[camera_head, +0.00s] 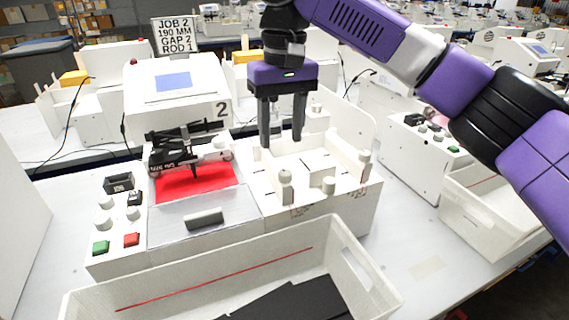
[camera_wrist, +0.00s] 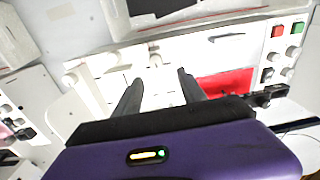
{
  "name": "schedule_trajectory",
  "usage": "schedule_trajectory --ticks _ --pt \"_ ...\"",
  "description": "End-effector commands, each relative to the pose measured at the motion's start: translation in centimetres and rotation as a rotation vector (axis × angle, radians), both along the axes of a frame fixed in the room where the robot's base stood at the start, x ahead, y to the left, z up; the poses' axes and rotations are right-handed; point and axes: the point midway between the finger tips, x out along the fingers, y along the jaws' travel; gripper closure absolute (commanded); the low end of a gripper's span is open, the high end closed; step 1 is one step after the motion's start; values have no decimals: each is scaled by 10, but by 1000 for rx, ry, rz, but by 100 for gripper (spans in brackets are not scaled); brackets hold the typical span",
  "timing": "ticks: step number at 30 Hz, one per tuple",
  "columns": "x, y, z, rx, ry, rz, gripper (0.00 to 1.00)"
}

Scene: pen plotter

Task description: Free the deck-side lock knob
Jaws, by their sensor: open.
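The plotter (camera_head: 180,105), marked 2, stands on the table with a red deck (camera_head: 195,185) and a black pen carriage (camera_head: 190,145) over it. Right of the deck is a white open bay with pale upright knobs along its edges. The knob nearest the deck (camera_head: 286,185) is at the bay's front left; it also shows in the wrist view (camera_wrist: 155,60). A middle knob (camera_head: 328,186) and a right knob (camera_head: 365,160) stand farther right. I cannot tell their lock state. My gripper (camera_head: 281,141) is open and empty, pointing down above the bay, apart from the knobs.
A white bin (camera_head: 235,275) with dark pieces stands in front of the plotter. Green and red buttons (camera_head: 131,240) and small knobs are on the left panel. A sign (camera_head: 175,36) reads JOB 2, 190 MM, GAP 2, ROD 1. Another plotter stands at right.

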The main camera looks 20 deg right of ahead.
Motion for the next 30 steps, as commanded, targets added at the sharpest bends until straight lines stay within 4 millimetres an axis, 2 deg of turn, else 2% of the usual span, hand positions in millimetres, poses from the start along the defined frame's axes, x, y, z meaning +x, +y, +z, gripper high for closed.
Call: schedule_trajectory --ticks 5,19,24,30 --pt "-9 -6 -7 -25 35 -31 52" --pt "-8 -5 -70 -24 31 -31 52" --pt "-8 -5 -78 -23 30 -31 52" --pt "-8 -5 -78 -23 29 -31 52"
